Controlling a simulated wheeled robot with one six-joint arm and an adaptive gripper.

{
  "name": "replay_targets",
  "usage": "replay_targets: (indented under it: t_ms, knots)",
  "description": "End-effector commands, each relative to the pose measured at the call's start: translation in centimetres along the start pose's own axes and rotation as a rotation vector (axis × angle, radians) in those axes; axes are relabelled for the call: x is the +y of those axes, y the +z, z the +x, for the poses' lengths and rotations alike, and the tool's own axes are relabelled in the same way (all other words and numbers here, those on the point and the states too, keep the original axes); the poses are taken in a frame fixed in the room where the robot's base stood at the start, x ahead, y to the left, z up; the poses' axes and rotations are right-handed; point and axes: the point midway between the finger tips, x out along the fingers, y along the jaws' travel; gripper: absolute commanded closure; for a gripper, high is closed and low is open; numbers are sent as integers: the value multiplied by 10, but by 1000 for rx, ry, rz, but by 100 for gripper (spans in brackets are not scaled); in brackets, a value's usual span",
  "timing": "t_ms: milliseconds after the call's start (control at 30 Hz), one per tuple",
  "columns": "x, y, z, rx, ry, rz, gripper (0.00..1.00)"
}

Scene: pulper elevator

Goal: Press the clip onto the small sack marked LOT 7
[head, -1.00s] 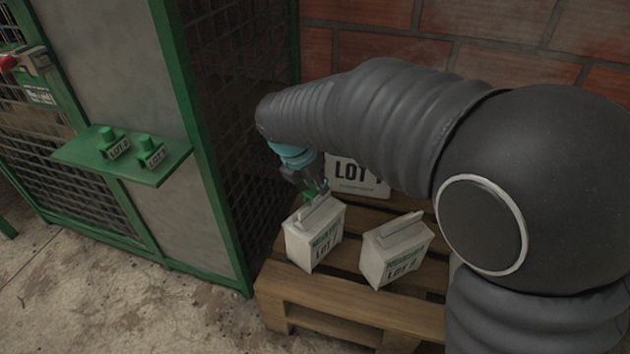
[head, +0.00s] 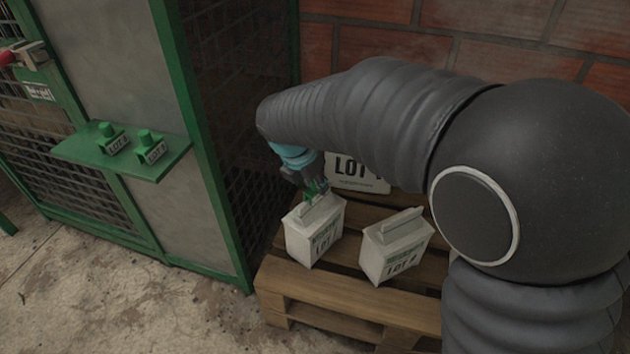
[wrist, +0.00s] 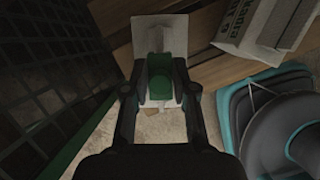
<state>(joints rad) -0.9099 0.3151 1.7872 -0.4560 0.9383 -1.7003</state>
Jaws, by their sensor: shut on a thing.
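My gripper (head: 313,186) is shut on a green clip (head: 316,193), which also shows between the fingers in the wrist view (wrist: 159,78). The clip is at the folded top of the left small white sack (head: 315,238); whether it grips the fold is hard to tell. This sack stands upright on the pallet and also lies beneath the clip in the wrist view (wrist: 158,32). Its label reads LOT, with the last character unclear. A second small white sack (head: 394,247) stands to its right, its lot character also unclear.
The wooden pallet (head: 330,296) carries both sacks. A larger LOT sign or sack (head: 358,176) stands behind, partly hidden by my arm. A green shelf (head: 112,160) at left holds two green clips with LOT tags (head: 150,148). A mesh cage wall (head: 240,100) is close on the left.

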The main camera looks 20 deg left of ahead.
Motion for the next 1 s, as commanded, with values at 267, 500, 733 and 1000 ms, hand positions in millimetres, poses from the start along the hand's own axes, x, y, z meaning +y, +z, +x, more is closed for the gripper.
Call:
replay_targets:
  t_ms: [267,500,733,1000]
  knots:
    - [0,-2,4,0,-1,0,97]
    - [0,-4,9,0,-1,0,97]
    - [0,-5,11,0,0,0,97]
    - [0,-5,11,0,0,0,66]
